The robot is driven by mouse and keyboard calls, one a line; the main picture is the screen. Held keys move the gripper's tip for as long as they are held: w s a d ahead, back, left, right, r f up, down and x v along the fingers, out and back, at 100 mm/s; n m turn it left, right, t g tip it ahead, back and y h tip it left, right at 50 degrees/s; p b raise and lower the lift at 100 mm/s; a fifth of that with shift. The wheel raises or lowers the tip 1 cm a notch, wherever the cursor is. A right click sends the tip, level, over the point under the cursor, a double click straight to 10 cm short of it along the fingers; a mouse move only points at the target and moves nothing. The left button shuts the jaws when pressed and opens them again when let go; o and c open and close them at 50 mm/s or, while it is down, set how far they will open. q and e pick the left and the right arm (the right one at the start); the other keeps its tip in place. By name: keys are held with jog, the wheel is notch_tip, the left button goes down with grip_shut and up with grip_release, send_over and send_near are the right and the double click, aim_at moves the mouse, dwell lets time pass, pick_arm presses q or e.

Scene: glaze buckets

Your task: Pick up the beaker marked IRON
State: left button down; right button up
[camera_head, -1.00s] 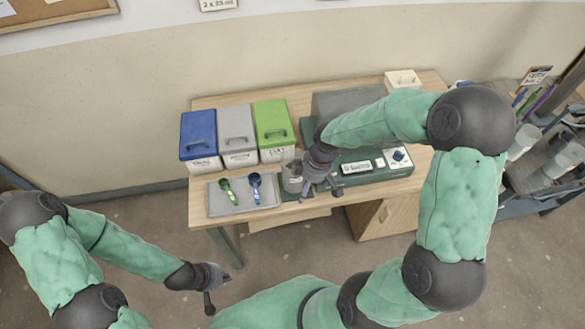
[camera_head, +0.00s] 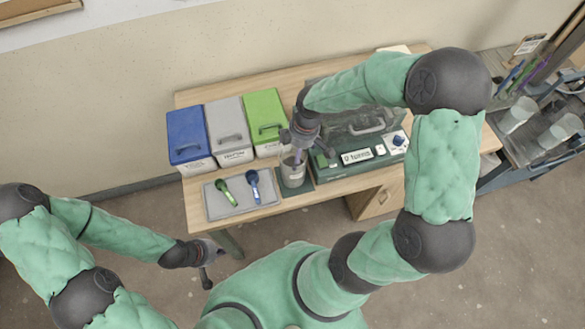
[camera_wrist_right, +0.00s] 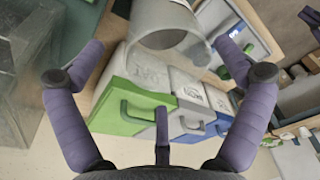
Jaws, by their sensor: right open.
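A clear beaker (camera_head: 293,174) stands upright on a dark green pad at the table's front, right of the tray. Its marking is too small to read. My right gripper (camera_head: 297,153) is over the beaker and partly hides it. In the right wrist view the beaker (camera_wrist_right: 165,28) shows at the top, between the spread fingers of the right gripper (camera_wrist_right: 162,62); I see no finger touching it. My left gripper (camera_head: 212,263) hangs low in front of the table, away from everything; its opening is unclear.
A grey tray (camera_head: 232,208) with a green scoop (camera_head: 223,190) and a blue scoop (camera_head: 253,184) lies left of the beaker. Blue (camera_head: 186,135), grey (camera_head: 228,128) and green (camera_head: 264,113) lidded bins stand behind. A scale (camera_head: 352,156) with a clear cover is to the right.

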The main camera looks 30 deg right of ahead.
jog(key=b, duration=0.1)
send_near(292, 160)
jog(key=shift+s+a+f, duration=0.6)
jog(key=shift+a+f, duration=0.15)
jog(key=shift+a, duration=0.05)
jog(key=shift+s+a+f, duration=0.6)
jog(key=shift+a+f, duration=0.2)
jog(key=c, duration=1.5)
